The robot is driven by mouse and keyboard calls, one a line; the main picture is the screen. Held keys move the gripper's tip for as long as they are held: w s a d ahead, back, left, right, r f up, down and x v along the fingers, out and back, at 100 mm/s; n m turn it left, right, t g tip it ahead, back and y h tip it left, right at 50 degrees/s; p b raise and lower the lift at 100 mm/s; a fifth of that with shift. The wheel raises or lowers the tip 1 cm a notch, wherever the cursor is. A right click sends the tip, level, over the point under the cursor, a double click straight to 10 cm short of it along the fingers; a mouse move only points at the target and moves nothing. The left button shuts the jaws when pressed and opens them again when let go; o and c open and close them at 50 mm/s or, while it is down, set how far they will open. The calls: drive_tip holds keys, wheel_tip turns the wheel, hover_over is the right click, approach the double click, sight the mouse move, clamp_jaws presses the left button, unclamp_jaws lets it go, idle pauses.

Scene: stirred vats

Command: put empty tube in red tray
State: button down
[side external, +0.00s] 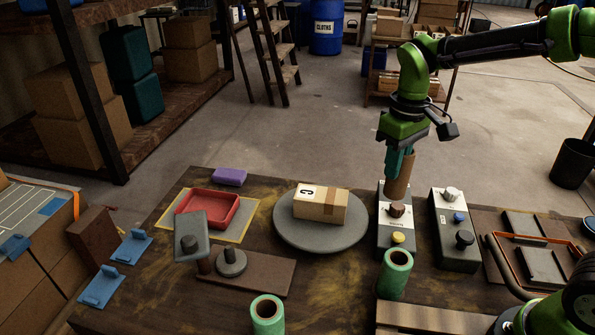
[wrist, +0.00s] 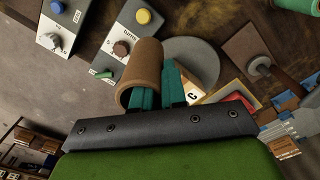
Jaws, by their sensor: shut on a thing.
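The empty tube (side external: 397,176) is a plain brown hollow cardboard cylinder, held roughly upright in the side view. My gripper (side external: 402,158) is shut on its upper end, above the control boxes. In the wrist view my gripper's teal fingers (wrist: 158,90) are at the open end of the tube (wrist: 144,66), and the wall partly hides them. The red tray (side external: 232,213) lies on a yellow-edged mat at the left of the table, well left of my gripper. Its inside looks empty. A bit of the red tray (wrist: 238,98) shows in the wrist view.
A grey turntable (side external: 320,242) bearing a carton (side external: 320,204) lies between tube and tray. Two control boxes with knobs (side external: 455,230) stand below and right of my gripper. Green-wrapped rolls (side external: 396,276) stand in front. A grey paddle (side external: 192,236) rises before the tray.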

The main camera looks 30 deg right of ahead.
drive_tip(key=s+a+f+n, duration=0.2)
drive_tip(key=s+a+n, duration=0.5)
drive_tip(key=s+a, duration=0.75)
drive_tip(key=s+a+f+n, duration=0.1)
drive_tip(key=s+f, duration=0.2)
drive_tip(key=s, duration=0.3)
drive_tip(key=shift+s+f, duration=0.1)
drive_tip(key=shift+f, duration=4.1)
drive_tip(key=shift+f, duration=0.2)
drive_tip(key=c, duration=1.2)
unclamp_jaws()
